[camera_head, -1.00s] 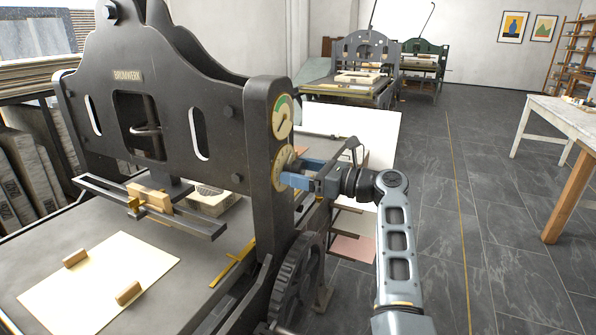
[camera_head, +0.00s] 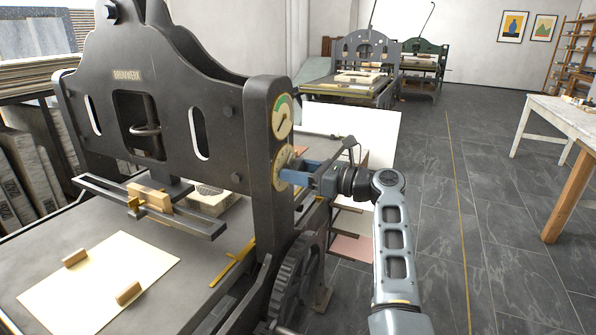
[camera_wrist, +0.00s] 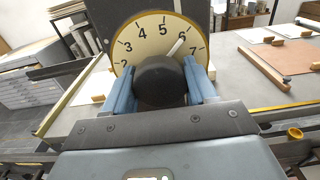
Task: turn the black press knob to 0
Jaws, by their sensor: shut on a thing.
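The black press knob (camera_wrist: 160,84) sits in the middle of a cream dial (camera_wrist: 148,30) with a yellow rim. In the wrist view its white pointer points at about 6; the numbers 2 to 7 show and 0 is hidden. My gripper (camera_wrist: 158,70) is shut on the knob, one blue finger on each side. In the head view the gripper (camera_head: 290,172) reaches from the right to the lower dial on the side of the dark press (camera_head: 262,120); the fingers cover the knob there.
A round gauge (camera_head: 283,116) with a green band is just above the dial. A large dark gear wheel (camera_head: 296,282) is below my gripper. A white board and shelves stand behind my arm. Open tiled floor (camera_head: 500,240) lies to the right, before a white table (camera_head: 565,118).

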